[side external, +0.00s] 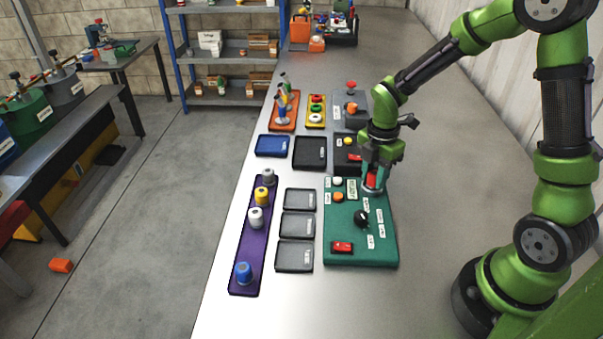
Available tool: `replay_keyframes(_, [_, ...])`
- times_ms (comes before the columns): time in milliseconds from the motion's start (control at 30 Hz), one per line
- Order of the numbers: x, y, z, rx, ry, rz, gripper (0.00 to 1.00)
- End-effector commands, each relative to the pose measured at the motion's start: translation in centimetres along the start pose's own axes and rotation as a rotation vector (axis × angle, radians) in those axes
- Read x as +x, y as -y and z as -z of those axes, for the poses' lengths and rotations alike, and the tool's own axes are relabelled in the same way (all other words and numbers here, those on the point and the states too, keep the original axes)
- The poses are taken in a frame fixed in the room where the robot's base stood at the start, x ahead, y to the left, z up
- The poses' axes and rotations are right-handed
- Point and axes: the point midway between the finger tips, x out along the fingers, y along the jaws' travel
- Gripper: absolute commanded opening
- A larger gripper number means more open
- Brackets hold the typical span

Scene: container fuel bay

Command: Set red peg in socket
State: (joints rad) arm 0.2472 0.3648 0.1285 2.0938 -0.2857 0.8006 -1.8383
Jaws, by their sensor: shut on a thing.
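The red peg (372,180) is between the fingers of my gripper (374,172), over the upper right part of the green panel (338,220). My gripper points down and is shut on the peg. A pale ring shows around the bottom of the peg, which looks like the socket (374,192). The fingers hide most of the peg and the socket opening. I cannot tell how deep the peg sits or whether it touches the panel.
A purple rack (251,245) left of the panel holds several pegs: grey, yellow, white and blue. Dark trays (297,226) lie between rack and panel. The panel also bears a black knob (361,218) and a red switch (342,247). The table to the right is clear.

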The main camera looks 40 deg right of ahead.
Motion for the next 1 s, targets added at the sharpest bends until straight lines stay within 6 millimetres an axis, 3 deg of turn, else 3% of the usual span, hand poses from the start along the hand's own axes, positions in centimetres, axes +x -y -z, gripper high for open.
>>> replay_keyframes(1000, [0.88,0.01,-0.01,0.001,-0.001,0.001,0.03])
